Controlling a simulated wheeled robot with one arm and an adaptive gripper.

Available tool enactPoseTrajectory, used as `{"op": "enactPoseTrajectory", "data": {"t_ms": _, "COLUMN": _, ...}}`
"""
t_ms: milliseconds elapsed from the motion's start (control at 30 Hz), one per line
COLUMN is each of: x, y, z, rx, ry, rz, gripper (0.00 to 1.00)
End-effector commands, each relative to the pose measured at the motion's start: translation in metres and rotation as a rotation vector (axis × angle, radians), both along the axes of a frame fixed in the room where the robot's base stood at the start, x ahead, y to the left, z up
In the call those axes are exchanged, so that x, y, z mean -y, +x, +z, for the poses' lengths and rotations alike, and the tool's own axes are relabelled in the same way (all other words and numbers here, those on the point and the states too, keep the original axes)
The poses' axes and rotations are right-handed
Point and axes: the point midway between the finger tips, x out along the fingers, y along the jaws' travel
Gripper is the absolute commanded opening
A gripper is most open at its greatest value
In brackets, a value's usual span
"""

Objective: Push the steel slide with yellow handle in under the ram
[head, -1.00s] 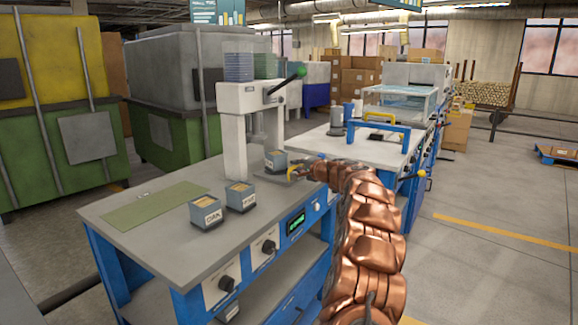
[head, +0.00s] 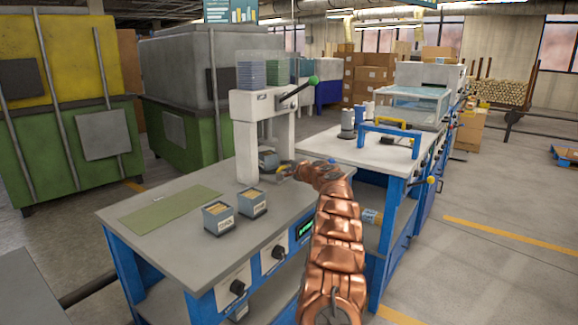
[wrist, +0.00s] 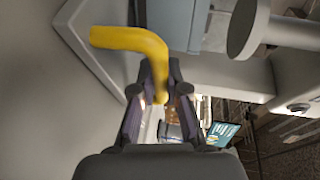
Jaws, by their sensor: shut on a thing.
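The yellow handle (wrist: 125,38) is a bent bar on the steel slide (wrist: 235,75). My gripper (wrist: 160,82) is shut on the end of this handle. In the head view my gripper (head: 297,170) is at the right side of the white press (head: 244,138), hiding much of the slide and handle.
Two labelled blue-grey boxes (head: 219,218) (head: 252,202) and a green mat (head: 170,208) are on the bench (head: 150,250). The press lever (head: 298,92) has a green knob. A second bench with a blue frame (head: 390,133) stands behind.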

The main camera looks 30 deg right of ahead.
Motion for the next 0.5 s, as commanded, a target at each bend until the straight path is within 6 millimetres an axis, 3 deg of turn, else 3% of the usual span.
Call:
{"op": "enactPoseTrajectory", "data": {"t_ms": 333, "x": -0.0045, "y": 0.0029, "z": 0.0020, "rx": 0.004, "ry": 0.000, "rz": 0.004, "gripper": 0.00}}
{"op": "enactPoseTrajectory", "data": {"t_ms": 367, "x": -0.0046, "y": 0.0029, "z": 0.0020, "rx": 0.004, "ry": 0.000, "rz": 0.004, "gripper": 0.16}}
{"op": "enactPoseTrajectory", "data": {"t_ms": 500, "x": -0.0029, "y": 0.0021, "z": 0.0021, "rx": 0.003, "ry": -0.001, "rz": 0.002, "gripper": 0.31}}
